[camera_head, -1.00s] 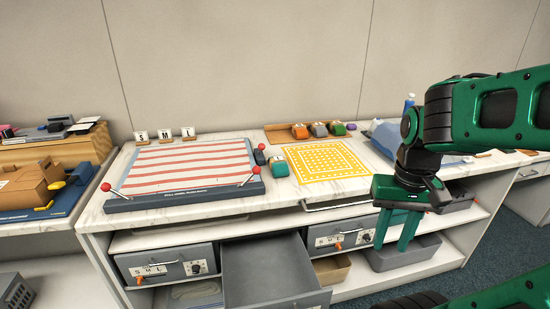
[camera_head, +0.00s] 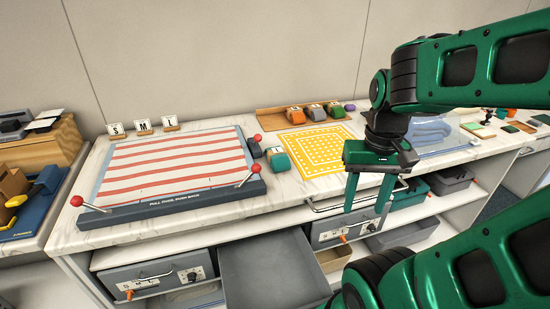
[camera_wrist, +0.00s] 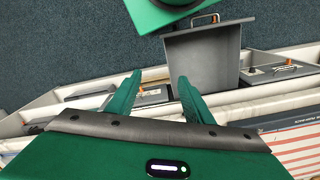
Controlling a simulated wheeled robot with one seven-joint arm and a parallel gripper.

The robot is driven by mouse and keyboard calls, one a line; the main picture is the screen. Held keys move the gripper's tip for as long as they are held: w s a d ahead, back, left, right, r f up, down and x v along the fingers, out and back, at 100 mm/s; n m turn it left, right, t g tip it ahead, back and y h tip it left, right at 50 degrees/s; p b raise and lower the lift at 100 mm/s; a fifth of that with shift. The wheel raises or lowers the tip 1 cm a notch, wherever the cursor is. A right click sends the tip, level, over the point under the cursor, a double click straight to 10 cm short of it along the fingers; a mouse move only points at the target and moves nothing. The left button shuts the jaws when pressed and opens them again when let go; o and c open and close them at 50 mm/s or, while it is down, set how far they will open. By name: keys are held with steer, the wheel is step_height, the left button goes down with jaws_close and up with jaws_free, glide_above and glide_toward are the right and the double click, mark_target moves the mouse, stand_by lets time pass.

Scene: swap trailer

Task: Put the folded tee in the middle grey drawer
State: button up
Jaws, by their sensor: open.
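The middle grey drawer (camera_head: 275,268) is pulled out below the counter and looks empty. It also shows open in the wrist view (camera_wrist: 203,52). A pale blue folded cloth (camera_head: 432,132) lies on the counter at the right, partly behind my arm; it looks like the folded tee, but I cannot be sure. My gripper (camera_head: 366,203) is open and empty, fingers pointing down, in front of the counter edge and right of the open drawer. In the wrist view my gripper (camera_wrist: 160,82) has nothing between its fingers.
A red-and-white striped board (camera_head: 175,165) with red-knobbed levers and a yellow patterned cloth (camera_head: 318,149) lie on the counter. Closed grey drawers flank the open one, at left (camera_head: 150,275) and right (camera_head: 338,230).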

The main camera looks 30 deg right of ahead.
steer(key=o, duration=0.5)
steer(key=shift+d+r, duration=0.15)
steer(key=shift+r, duration=0.25)
steer(key=n+t+h, duration=0.1)
steer(key=n+t, duration=0.3)
steer(key=t, duration=0.1)
glide_toward(278, 152)
steer(key=x, duration=0.4)
steer(key=shift+s+d+f, duration=0.1)
steer(key=shift+f, duration=0.1)
steer(key=shift+x, duration=2.85)
